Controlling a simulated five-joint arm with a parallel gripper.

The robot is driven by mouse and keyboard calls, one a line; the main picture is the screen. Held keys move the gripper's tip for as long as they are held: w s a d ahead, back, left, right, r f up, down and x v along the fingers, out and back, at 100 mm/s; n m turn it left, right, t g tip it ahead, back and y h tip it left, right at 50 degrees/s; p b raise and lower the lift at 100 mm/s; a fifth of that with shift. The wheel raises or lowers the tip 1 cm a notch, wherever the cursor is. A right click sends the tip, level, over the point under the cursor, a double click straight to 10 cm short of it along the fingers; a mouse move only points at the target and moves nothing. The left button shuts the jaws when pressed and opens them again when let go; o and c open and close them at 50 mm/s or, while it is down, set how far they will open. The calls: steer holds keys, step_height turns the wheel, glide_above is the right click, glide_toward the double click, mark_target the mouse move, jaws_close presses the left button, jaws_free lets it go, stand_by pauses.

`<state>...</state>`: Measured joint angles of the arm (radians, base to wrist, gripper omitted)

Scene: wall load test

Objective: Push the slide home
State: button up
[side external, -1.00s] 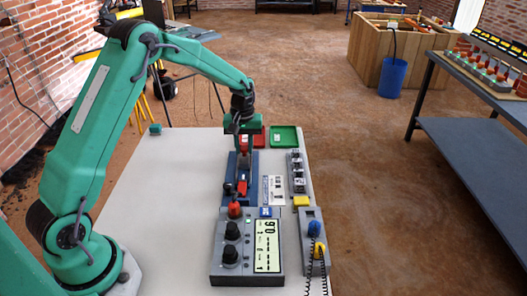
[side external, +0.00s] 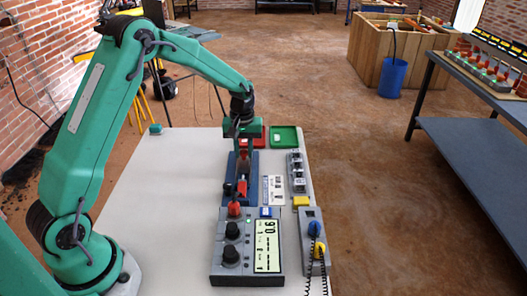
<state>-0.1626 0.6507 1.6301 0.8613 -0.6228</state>
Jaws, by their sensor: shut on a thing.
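A blue fixture (side external: 229,168) with a slide in it stands on the pale table, behind the grey meter box. A red block (side external: 242,187) shows at the fixture's near part. My gripper (side external: 243,158) points down over the fixture's far part and is shut on a part of the slide. The fingers and the fixture's side walls hide most of the held part, and how far in the slide sits cannot be told.
The meter box (side external: 231,277) with dark knobs and a lit display stands in front. The table's left is clear.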

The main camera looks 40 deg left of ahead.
steer(key=shift+s+d, duration=0.85)
steer(key=shift+d, duration=0.05)
stand_by(0.5)
steer(key=o, duration=0.7)
steer(key=shift+r, duration=0.2)
step_height(320, 180, up, 7)
steer(key=shift+f, duration=0.15)
stand_by(0.7)
stand_by(0.4)
